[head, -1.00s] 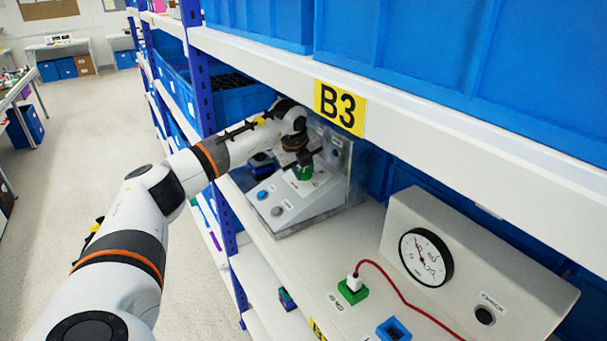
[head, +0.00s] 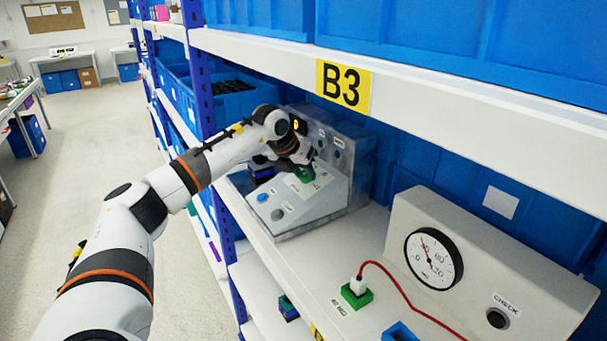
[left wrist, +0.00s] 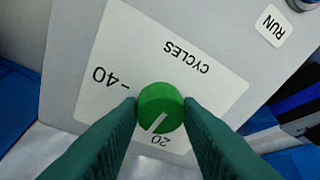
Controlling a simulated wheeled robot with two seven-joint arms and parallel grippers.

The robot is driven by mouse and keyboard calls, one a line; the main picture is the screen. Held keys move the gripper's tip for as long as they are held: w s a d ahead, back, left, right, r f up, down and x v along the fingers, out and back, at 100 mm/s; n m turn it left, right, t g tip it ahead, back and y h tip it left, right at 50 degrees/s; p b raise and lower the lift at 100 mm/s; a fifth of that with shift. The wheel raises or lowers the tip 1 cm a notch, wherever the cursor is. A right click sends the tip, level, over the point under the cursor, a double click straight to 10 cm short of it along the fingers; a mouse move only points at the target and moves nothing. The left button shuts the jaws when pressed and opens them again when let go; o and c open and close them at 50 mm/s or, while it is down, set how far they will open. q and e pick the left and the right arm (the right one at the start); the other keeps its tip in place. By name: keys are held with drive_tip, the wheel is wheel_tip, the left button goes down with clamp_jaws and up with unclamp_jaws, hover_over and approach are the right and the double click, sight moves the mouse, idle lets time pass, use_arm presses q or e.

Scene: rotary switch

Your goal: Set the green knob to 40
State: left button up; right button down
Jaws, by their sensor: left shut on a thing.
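The green knob (left wrist: 159,108) sits on a white label marked CYCLES on a grey sloped panel. Its white pointer line aims down and slightly left in the left wrist view, close to the 20 mark (left wrist: 160,141). The 40 mark (left wrist: 106,77) is up and to the left, with a tick beside it. My left gripper (left wrist: 160,108) is shut on the knob, one finger on each side. In the head view the knob (head: 305,175) shows below the left gripper (head: 304,166). My right gripper is not in view.
The control box (head: 318,205) stands on a shelf under the B3 beam (head: 343,84). Its front has a blue button (head: 262,197) and a grey button (head: 278,214). A gauge box (head: 480,262) with a red cable stands to the right. Open shelf surface lies between them.

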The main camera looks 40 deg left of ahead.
use_arm(q)
drive_tip(key=m, duration=0.4)
drive_tip(key=shift+a+h, duration=0.15)
drive_tip(key=shift+h, duration=0.25)
drive_tip(key=m+h, duration=0.1)
drive_tip(key=m, duration=0.3)
drive_tip(key=shift+r+m+p, duration=0.1)
drive_tip(key=shift+m+p, duration=0.2)
drive_tip(key=shift+m, duration=0.1)
drive_tip(key=m+h, duration=0.1)
drive_tip(key=m, duration=0.3)
drive_tip(key=shift+a+m+p, duration=0.15)
drive_tip(key=shift+m+p, duration=0.15)
drive_tip(key=shift+p, duration=0.1)
drive_tip(key=m+g, duration=0.1)
drive_tip(key=m, duration=0.3)
drive_tip(key=shift+w+h+p, duration=0.1)
drive_tip(key=shift+h+p, duration=0.2)
drive_tip(key=shift+m, duration=0.3)
drive_tip(key=o, duration=1)
drive_tip(key=shift+c, duration=0.2)
